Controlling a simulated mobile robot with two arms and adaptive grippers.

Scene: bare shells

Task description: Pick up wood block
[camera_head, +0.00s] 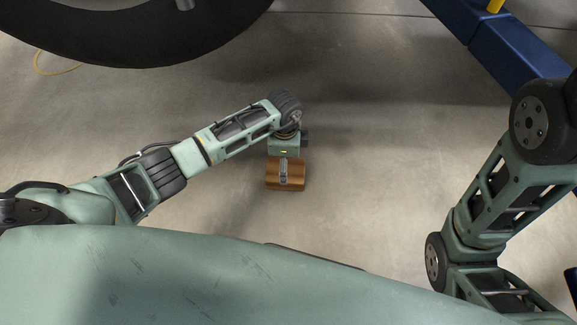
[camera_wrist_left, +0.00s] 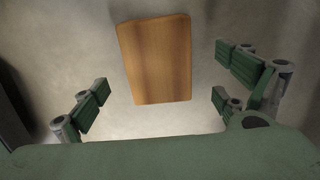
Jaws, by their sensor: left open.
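The wood block (camera_head: 273,182) is a brown rectangular block on the concrete floor near the middle of the head view. In the left wrist view the wood block (camera_wrist_left: 155,55) shows its grained face, slightly tilted, between the fingers. My left gripper (camera_head: 287,168) reaches down over the block, and a grey part of it covers the block's middle. In the left wrist view my left gripper (camera_wrist_left: 160,92) is open, its green-padded fingers spread on both sides with gaps to the block. My right gripper is out of sight; only the right arm shows.
A large black tyre (camera_head: 130,40) fills the top left. A blue beam (camera_head: 490,50) crosses the top right, with a yellow post on it. A thin yellow cable (camera_head: 45,68) lies at the left. The floor (camera_head: 380,150) around the block is clear.

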